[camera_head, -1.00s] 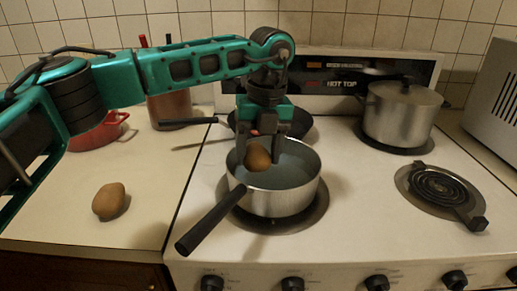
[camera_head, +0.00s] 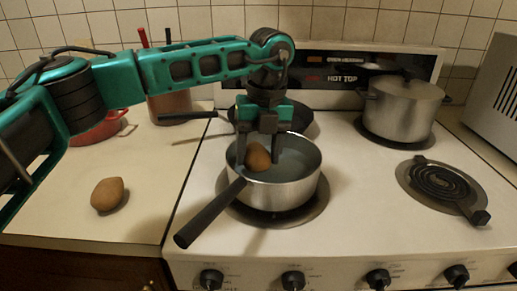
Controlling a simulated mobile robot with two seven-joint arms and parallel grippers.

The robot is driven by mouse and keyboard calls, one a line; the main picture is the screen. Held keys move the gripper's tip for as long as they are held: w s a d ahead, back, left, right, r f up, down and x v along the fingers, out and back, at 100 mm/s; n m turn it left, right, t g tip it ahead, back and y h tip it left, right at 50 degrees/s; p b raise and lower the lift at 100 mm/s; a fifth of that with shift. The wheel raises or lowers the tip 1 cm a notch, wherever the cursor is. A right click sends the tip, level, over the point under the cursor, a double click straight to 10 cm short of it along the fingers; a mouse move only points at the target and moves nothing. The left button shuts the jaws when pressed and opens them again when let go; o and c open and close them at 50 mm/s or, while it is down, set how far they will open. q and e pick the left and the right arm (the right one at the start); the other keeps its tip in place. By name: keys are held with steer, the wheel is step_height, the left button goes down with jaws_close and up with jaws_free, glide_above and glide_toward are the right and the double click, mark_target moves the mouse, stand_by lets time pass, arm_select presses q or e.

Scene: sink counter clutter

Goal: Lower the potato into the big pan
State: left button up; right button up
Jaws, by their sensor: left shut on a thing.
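My left gripper (camera_head: 258,161) points straight down over the front saucepan and is shut on a brown potato (camera_head: 257,156). The potato is between the fingers, at the level of the pan's rim or slightly inside; whether it touches the bottom is unclear. The steel saucepan (camera_head: 278,196) sits on the front left burner, its black handle pointing toward the front left. Its inside looks bluish grey. A second brown potato (camera_head: 107,194) lies on the counter at the left. My right gripper is not in view.
A dark frying pan (camera_head: 299,123) stands behind the saucepan, partly hidden by my gripper. A lidded steel pot (camera_head: 401,112) is on the back right burner. A red pot (camera_head: 98,129) and a utensil holder (camera_head: 170,108) stand on the left counter.

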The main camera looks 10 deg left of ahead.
arm_select(q)
steer(key=shift+f+b, duration=0.65)
steer(key=shift+f, duration=0.5)
stand_by(0.4)
stand_by(0.5)
steer(key=o, duration=1.2)
steer(key=shift+o, duration=0.2)
